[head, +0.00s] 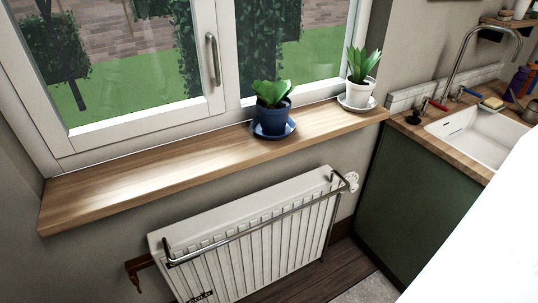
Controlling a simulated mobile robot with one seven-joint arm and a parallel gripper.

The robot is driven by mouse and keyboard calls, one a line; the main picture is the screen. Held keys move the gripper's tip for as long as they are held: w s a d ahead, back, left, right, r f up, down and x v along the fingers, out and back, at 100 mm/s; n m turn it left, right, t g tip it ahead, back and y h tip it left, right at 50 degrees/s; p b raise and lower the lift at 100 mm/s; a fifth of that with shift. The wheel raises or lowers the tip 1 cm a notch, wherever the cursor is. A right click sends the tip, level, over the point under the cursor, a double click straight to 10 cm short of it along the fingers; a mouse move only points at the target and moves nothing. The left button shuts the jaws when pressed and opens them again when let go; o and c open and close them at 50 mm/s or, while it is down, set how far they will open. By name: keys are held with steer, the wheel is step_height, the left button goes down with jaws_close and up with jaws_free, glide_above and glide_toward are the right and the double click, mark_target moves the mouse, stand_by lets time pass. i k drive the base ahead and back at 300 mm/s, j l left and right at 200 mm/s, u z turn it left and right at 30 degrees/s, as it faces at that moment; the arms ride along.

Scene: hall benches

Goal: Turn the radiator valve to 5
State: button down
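A white ribbed radiator (248,250) hangs on the wall below the window sill. A small white round knob (352,181), which looks like the radiator valve, sits at the radiator's upper right end, close to the green cabinet. Its numbers and setting are too small to read. A metal rail (262,228) runs along the radiator's front and ends near the knob. My gripper is not in view.
A wooden sill (160,174) juts out above the radiator, bearing a blue-potted plant (271,115) and a white-potted plant (359,90). A green cabinet (415,185) with a sink (480,136) stands right of the radiator. A brown pipe (138,268) is at the radiator's left.

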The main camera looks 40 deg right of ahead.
mark_target(354, 186)
steer(key=k+z, duration=0.4)
steer(key=k+l+z, duration=0.2)
steer(key=z, duration=0.2)
steer(key=l, duration=0.5)
steer(key=i+l, duration=0.15)
steer(key=l, duration=0.35)
steer(key=l+z, duration=0.1)
steer(key=l, duration=0.35)
steer(key=i, duration=0.05)
